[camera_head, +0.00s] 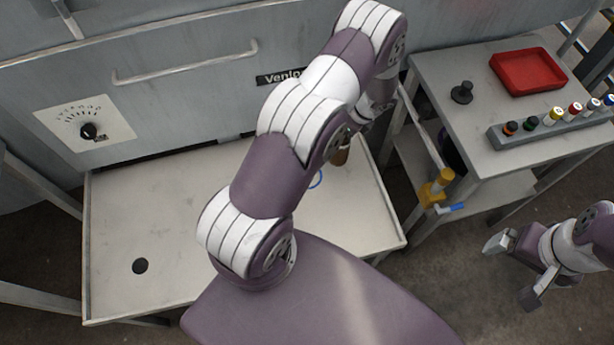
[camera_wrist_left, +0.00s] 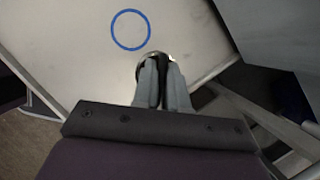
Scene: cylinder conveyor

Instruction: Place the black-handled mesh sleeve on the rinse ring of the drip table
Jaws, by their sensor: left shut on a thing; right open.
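My left gripper (camera_wrist_left: 160,66) is shut on a dark, narrow piece, which I take to be the handle of the mesh sleeve (camera_wrist_left: 152,55). The fingers hide most of the sleeve; only a shiny edge shows past the tips. The blue rinse ring (camera_wrist_left: 131,30) lies just beyond and left of the fingertips in the left wrist view. In the head view my left arm covers most of the ring (camera_head: 318,180) and hides the left gripper. A small brown part shows beside the arm there. The drip table (camera_head: 180,220) is pale. My right gripper (camera_head: 513,271) is open and empty, off to the right.
A side table (camera_head: 440,80) at the right carries a red tray (camera_head: 527,72), a black knobbed piece (camera_head: 462,92) and a rack (camera_head: 545,132) of colour-capped bottles.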

